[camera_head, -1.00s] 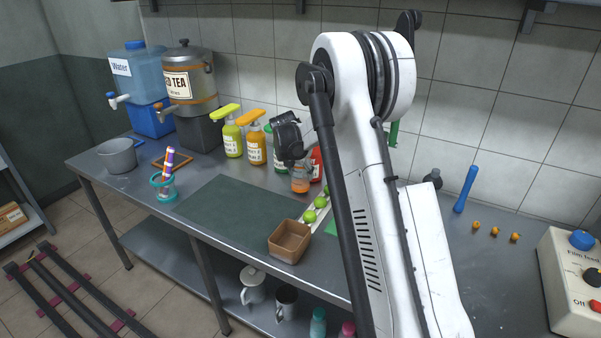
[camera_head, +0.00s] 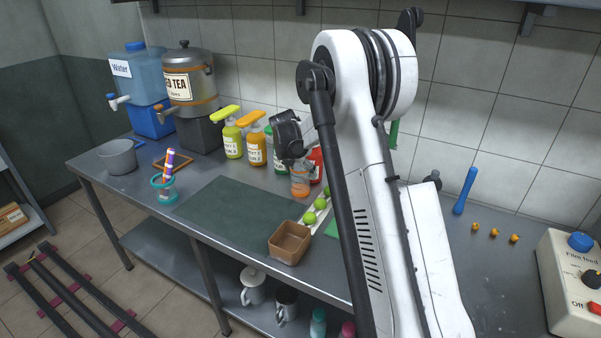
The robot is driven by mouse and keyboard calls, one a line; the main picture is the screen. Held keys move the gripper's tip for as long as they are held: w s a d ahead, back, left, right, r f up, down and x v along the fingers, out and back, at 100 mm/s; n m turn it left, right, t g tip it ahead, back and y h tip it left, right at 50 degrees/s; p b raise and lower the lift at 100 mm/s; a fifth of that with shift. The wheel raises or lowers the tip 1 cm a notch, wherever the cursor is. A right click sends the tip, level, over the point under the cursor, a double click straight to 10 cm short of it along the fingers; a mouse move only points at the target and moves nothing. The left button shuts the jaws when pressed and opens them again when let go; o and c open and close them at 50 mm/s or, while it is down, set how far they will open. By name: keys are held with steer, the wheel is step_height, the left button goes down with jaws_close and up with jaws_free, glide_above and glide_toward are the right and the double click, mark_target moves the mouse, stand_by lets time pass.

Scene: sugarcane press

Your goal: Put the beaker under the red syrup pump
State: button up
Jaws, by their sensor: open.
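A clear beaker (camera_head: 300,187) with orange in its lower part stands upright on the counter, in front of the pump bottles. The red syrup bottle (camera_head: 316,164) is just behind it to the right. My arm hides its right side, and its pump head is not visible. My black gripper (camera_head: 297,163) is open, at the beaker's upper part. The fingers overlap the beaker's rim in this view, and I cannot tell whether they touch it.
Yellow-topped (camera_head: 232,138), orange-topped (camera_head: 255,145) and green (camera_head: 279,158) bottles stand left of the red one. A brown square container (camera_head: 289,243) and green limes in a white tray (camera_head: 313,215) are in front. A dark mat (camera_head: 228,213) lies left, with free room.

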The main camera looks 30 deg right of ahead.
steer(key=s+a+r+m, duration=0.2)
steer(key=s+a+r, duration=0.15)
steer(key=r, duration=0.25)
steer(key=s+a+r+m+t, duration=0.1)
steer(key=s+a+r+m, duration=0.1)
steer(key=s+a+r, duration=0.3)
steer(key=s+a+r+m, duration=0.1)
steer(key=s+r+m, duration=0.15)
steer(key=r, duration=0.45)
steer(key=s+a+r+m+t+y, duration=0.1)
steer(key=s+a+r+m, duration=0.15)
steer(key=s, duration=0.35)
steer(key=s+a+r+m+y, duration=0.1)
steer(key=s+a+r+m, duration=0.1)
steer(key=s+a+m, duration=0.3)
steer(key=s+a+f+m+t, duration=0.1)
steer(key=s+a+m, duration=0.1)
steer(key=s, duration=0.5)
steer(key=s+a+f+m+y, duration=0.1)
steer(key=s+a+f+m, duration=0.1)
steer(key=s+m, duration=0.3)
steer(key=s+a+f+m+t+y, duration=0.1)
steer(key=s+a+f+m, duration=0.1)
steer(key=s, duration=0.7)
steer(key=shift+s+m+t, duration=0.25)
steer(key=shift+m+t, duration=0.05)
steer(key=shift+m, duration=0.6)
